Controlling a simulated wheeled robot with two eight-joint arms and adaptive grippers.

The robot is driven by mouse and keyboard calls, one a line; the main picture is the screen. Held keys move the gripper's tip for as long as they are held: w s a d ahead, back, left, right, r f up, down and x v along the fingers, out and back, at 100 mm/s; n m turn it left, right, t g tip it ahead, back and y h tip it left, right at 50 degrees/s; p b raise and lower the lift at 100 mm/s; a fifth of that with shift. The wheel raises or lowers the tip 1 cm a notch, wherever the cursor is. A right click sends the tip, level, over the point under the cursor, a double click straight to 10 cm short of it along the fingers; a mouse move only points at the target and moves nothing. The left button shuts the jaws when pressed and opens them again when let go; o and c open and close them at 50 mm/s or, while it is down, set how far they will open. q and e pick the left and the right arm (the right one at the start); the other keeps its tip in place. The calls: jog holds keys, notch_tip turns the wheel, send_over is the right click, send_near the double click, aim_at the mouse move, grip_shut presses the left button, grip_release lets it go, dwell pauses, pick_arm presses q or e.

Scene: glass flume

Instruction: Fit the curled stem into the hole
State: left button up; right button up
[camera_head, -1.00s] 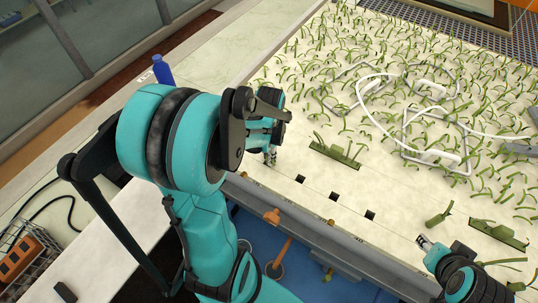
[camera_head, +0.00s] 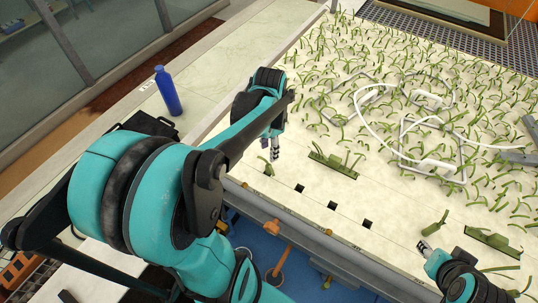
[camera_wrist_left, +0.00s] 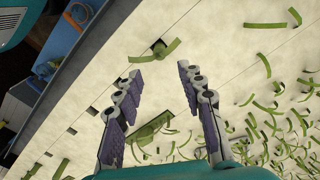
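The curled green stem (camera_head: 267,168) is at the far-left end of the row of square holes on the pale bed. In the left wrist view the stem (camera_wrist_left: 143,57) lies across a dark hole (camera_wrist_left: 159,44). How deep it sits I cannot tell. My left gripper (camera_head: 275,155) is just above and beside it; in the wrist view its fingers (camera_wrist_left: 157,72) are spread wide with nothing between them. Three empty holes (camera_head: 333,206) continue the row toward the right. My right gripper (camera_head: 424,246) is low at the right; its finger opening is unclear.
A green strip with stems (camera_head: 333,165) lies just right of the left gripper. Another strip (camera_head: 492,243) and a short green piece (camera_head: 435,222) are near the right gripper. Many stems, white cable (camera_head: 400,155) and grey frames fill the bed behind. A blue bottle (camera_head: 167,91) stands at left.

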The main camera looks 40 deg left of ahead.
pick_arm(q)
jog(key=s+d+r+n+t, duration=0.1)
jog(key=d+r+n+t, duration=0.1)
jog(key=d, duration=0.5)
jog(key=s+d+r+n+t, duration=0.2)
jog(key=d+r+t, duration=0.1)
jog(key=d+t, duration=0.2)
jog(key=shift+d+r+n, duration=0.15)
jog(key=shift+d+n, duration=0.25)
jog(key=shift+d, duration=0.8)
